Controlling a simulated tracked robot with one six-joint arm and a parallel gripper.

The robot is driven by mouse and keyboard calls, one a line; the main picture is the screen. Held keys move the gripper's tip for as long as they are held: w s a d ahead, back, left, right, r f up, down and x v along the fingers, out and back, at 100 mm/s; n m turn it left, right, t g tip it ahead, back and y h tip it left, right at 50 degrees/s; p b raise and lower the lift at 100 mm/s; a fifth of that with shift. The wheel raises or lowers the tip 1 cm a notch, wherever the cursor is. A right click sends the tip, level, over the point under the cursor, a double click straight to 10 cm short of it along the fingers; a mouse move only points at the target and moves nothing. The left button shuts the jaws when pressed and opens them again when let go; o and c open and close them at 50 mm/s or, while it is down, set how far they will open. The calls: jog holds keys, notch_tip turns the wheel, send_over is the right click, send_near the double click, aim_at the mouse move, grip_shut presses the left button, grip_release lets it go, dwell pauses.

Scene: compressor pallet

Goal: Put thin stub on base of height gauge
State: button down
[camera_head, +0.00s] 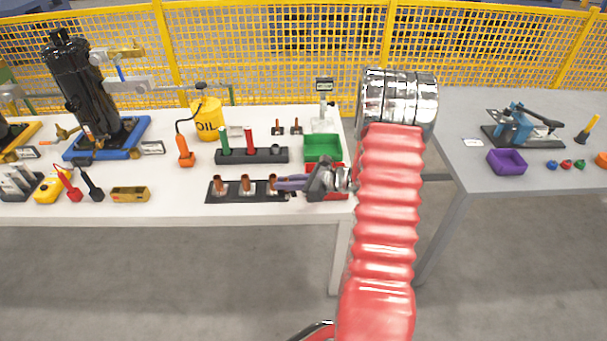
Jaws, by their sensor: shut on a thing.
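A dark rack (232,197) near the table's front edge bears copper stubs: a left one (218,184), a middle one (245,184) and a right one (272,182), which looks thinner. My gripper (277,184) reaches in from the right, its purple-grey fingers level and shut on the right stub. The fingers partly hide this stub, which is upright at the rack's right part; whether it is lifted clear cannot be told. The height gauge (323,108) stands at the table's back right, with a display on top and a pale base (323,126) that looks bare.
A green bin (323,147) stands between my gripper and the gauge, with a red bin (328,195) partly under my wrist. A dark block (265,156) with green and red-handled pieces lies behind the rack. Two small copper-and-black pieces (287,129) stand left of the gauge.

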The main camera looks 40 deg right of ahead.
jog(key=s+a+n+g+y, duration=0.2)
jog(key=a+n+g+y, duration=0.1)
jog(key=a, duration=2)
jog(key=shift+s+n+y, duration=0.25)
jog(key=shift+n+y, duration=0.25)
jog(key=shift+n, duration=0.2)
jog(key=shift+a, duration=0.15)
